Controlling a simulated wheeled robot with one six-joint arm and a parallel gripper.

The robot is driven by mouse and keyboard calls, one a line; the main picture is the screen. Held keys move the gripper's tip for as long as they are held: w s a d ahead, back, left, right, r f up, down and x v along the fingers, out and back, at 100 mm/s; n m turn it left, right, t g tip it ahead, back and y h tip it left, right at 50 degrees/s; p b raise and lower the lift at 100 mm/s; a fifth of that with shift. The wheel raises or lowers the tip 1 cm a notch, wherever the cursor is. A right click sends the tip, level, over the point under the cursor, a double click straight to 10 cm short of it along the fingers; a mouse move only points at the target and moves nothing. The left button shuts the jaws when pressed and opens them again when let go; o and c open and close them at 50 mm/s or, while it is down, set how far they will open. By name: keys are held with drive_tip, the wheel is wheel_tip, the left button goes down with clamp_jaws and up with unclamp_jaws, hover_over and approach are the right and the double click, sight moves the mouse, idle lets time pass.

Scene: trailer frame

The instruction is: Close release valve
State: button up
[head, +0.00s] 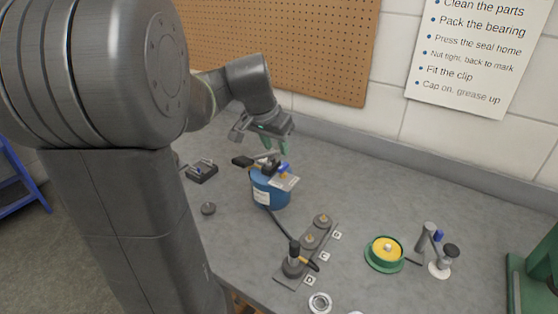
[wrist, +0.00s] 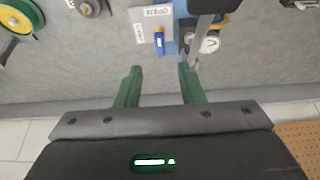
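The release valve's blue lever (head: 284,168) sits on top of a blue drum-shaped unit (head: 270,194) on the bench. In the wrist view the blue lever (wrist: 159,42) lies on a pale plate (wrist: 148,18). One label on the plate reads OPEN; a second, sideways label at its left is too small to read surely. My gripper (head: 277,145) is above and behind the unit. In the wrist view my gripper (wrist: 159,70) is open, its two green fingers apart and empty. The lever appears just beyond the fingertips, between their lines; no contact shows.
A round gauge (wrist: 209,43) and a grey bar stand close right of the lever in the wrist view. A fixture strip (head: 310,243), a green-and-yellow dish (head: 385,254) and a small stand (head: 428,237) occupy the right bench. A pegboard (head: 290,40) hangs behind.

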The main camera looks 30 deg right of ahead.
sight(283, 166)
drive_tip(key=x, duration=0.8)
drive_tip(key=shift+c, duration=0.2)
clamp_jaws()
